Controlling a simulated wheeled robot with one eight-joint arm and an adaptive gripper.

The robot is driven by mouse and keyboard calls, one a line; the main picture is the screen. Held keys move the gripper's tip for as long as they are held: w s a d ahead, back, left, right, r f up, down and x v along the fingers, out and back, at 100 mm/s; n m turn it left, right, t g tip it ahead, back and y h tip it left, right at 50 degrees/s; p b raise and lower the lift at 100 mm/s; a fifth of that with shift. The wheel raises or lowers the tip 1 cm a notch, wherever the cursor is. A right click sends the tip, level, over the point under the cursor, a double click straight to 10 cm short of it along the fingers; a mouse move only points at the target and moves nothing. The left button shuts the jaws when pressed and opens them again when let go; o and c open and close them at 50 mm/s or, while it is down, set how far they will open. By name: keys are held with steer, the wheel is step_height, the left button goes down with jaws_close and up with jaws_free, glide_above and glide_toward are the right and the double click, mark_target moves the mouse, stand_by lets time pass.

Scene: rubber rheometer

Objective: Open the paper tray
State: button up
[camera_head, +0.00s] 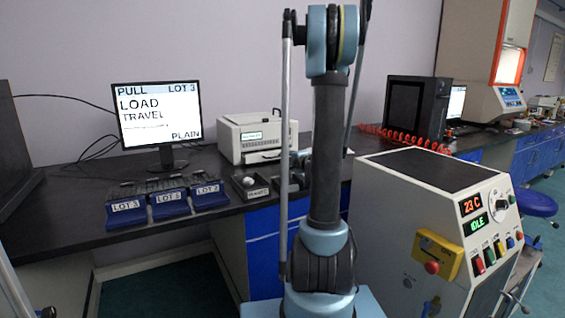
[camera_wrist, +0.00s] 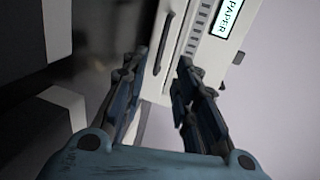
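The white printer (camera_head: 258,138) stands on the dark bench in the head view, with a small lit display and a dark slot low on its front. In the wrist view the printer front (camera_wrist: 203,42) is turned on its side, and its display (camera_wrist: 230,17) reads PAPER. A long dark handle-like bar (camera_wrist: 168,50), apparently on the paper tray, lies just ahead of my gripper (camera_wrist: 160,72). Contact with the bar cannot be made out. In the head view my arm partly covers the area right of the printer.
A monitor (camera_head: 158,114) and blue-fronted LOT trays (camera_head: 168,203) stand left of the printer. A small dark box (camera_head: 250,186) sits in front of it. A large machine (camera_head: 440,215) with lit panels is at right. Red coiled cable (camera_head: 405,139) lies behind.

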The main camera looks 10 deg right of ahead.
steer(key=shift+s, duration=0.25)
steer(key=shift+w+r, duration=0.1)
jaws_close()
steer(key=shift+w+a+n, duration=0.2)
steer(key=shift+w+n, duration=0.05)
steer(key=shift+n, duration=0.25)
steer(key=w+n+g, duration=0.1)
steer(key=n, duration=0.1)
steer(key=w+a+r+n+g, duration=0.1)
steer(key=n, duration=0.2)
steer(key=w+a+r+n+g, duration=0.1)
steer(key=n, duration=0.2)
steer(key=shift+w+a+r, duration=0.1)
steer(key=shift+w+a, duration=0.15)
steer(key=shift+w, duration=0.15)
step_height(320, 180, up, 6)
steer(key=n+g+h, duration=0.2)
steer(key=n+g, duration=0.2)
steer(key=n, duration=0.5)
steer(key=shift+w+r+x, duration=0.1)
steer(key=shift+x, duration=2.5)
steer(key=shift+w+r+x, duration=0.1)
steer(key=shift+x, duration=2.5)
